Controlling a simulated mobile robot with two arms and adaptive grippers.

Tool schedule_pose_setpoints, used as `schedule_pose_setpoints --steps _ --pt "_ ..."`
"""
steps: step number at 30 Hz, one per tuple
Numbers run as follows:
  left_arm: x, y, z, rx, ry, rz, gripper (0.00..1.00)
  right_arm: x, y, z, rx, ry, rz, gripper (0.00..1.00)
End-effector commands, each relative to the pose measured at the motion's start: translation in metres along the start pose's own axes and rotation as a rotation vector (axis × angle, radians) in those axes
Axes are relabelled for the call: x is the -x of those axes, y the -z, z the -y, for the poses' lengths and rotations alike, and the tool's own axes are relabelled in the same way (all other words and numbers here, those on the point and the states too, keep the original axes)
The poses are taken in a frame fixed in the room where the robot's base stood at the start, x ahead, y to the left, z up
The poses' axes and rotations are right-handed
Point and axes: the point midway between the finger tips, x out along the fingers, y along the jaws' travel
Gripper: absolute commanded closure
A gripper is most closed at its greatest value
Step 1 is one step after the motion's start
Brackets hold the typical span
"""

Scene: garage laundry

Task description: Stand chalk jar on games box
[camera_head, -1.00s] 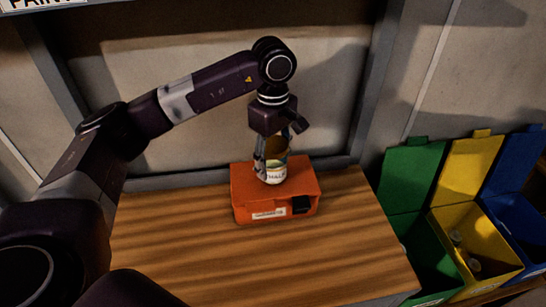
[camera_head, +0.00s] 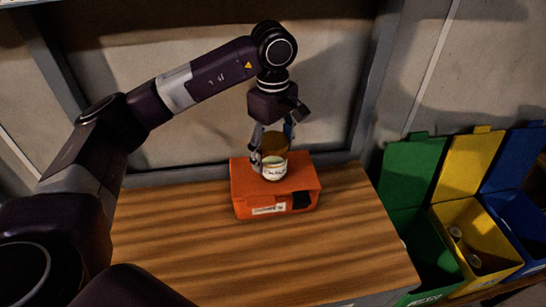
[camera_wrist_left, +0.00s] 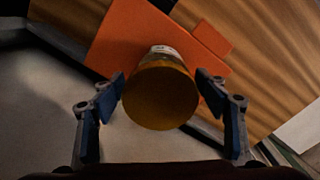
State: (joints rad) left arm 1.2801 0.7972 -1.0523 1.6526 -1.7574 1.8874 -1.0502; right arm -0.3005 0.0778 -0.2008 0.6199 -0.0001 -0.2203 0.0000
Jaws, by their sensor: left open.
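In the left wrist view the jar's lid (camera_wrist_left: 160,97) sits between the spread fingers (camera_wrist_left: 161,92), with a gap on each side, above the orange box (camera_wrist_left: 112,45). My right gripper is not in view.
The wooden worktop (camera_head: 200,245) is bare around the box. A wall with a grey frame stands close behind it. Green (camera_head: 413,175), yellow (camera_head: 470,170) and blue (camera_head: 515,165) open bins stand at the right; the yellow one holds small items.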

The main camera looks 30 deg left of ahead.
Motion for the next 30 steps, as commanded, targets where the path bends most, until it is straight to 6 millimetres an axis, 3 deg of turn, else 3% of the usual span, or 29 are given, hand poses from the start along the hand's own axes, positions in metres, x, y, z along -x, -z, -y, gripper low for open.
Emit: schedule_pose_setpoints --steps 6,12,30 --pt "0.037 -0.001 -0.001 -0.001 -0.004 0.0 0.33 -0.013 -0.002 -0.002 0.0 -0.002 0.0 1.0" --pt "0.057 0.0 0.0 0.0 -0.001 0.001 0.33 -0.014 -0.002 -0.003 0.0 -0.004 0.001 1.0" --pt "0.059 -0.001 0.0 -0.001 0.001 0.001 0.33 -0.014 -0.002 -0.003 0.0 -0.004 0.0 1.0"
